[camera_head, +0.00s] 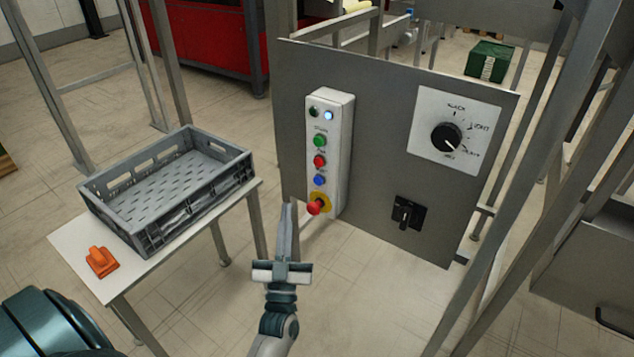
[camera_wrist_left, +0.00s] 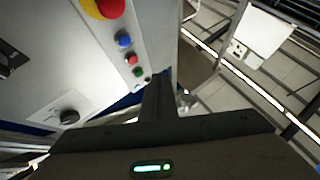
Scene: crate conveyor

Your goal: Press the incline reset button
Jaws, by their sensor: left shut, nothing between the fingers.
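A white button box (camera_head: 343,150) is mounted on a grey upright panel (camera_head: 385,110). It carries a green button (camera_head: 320,141), a red button (camera_head: 320,161), a blue button (camera_head: 320,180) and a red mushroom button on a yellow collar (camera_head: 315,207) at the bottom. Two small lamps sit at its top. The labels are too small to read. In the left wrist view the blue button (camera_wrist_left: 124,39) also shows. My left gripper (camera_head: 288,208) is shut and empty, pointing up, left of and near the mushroom button. It looks apart from the buttons. My right gripper is out of view.
A black rotary knob (camera_head: 446,137) and a black switch (camera_head: 408,213) are on the panel's right side. A grey crate (camera_head: 165,215) and an orange object (camera_head: 101,261) stand on a white table (camera_head: 75,240) at left. Metal posts stand at right.

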